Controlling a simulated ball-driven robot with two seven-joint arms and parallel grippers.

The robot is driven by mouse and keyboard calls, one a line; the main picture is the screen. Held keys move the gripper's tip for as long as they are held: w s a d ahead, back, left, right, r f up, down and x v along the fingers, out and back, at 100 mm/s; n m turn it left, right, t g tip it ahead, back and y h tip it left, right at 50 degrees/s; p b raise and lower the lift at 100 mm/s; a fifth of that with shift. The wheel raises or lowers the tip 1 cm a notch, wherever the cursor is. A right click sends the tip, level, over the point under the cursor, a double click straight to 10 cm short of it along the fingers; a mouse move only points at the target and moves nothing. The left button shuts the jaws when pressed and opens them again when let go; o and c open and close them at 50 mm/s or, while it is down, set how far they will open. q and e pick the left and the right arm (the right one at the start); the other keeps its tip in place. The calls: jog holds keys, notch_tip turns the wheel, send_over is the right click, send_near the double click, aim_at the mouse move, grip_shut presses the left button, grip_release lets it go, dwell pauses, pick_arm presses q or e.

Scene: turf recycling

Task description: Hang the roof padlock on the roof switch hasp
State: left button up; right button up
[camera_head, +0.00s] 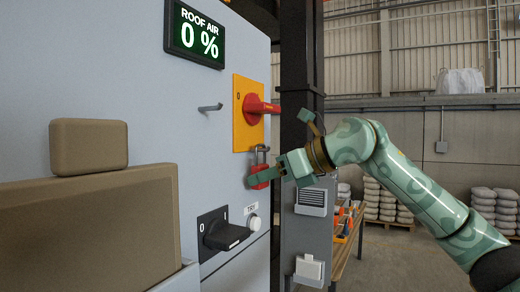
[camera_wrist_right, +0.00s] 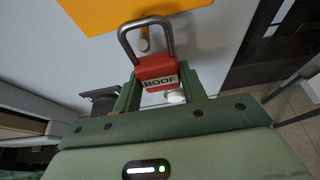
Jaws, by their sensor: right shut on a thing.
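The roof padlock (camera_head: 261,175) is red with a grey metal shackle. In the right wrist view its red body (camera_wrist_right: 157,70) reads ROOF, and its shackle points up toward the yellow plate. My right gripper (camera_head: 268,177) is shut on the padlock's body, close in front of the panel. The roof switch is a red knob (camera_head: 262,107) on a yellow plate (camera_head: 241,138), just above the padlock. A small peg end (camera_wrist_right: 144,44) shows inside the shackle loop; I cannot tell whether it is the hasp or whether the shackle is around it. My left gripper is out of view.
A grey peg (camera_head: 210,107) sticks out left of the switch. A display (camera_head: 195,35) reads ROOF AIR 0 %. A dark column (camera_head: 296,60) stands right of the panel.

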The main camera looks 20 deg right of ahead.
jog(key=shift+f, duration=0.1)
jog(key=o, duration=1.1)
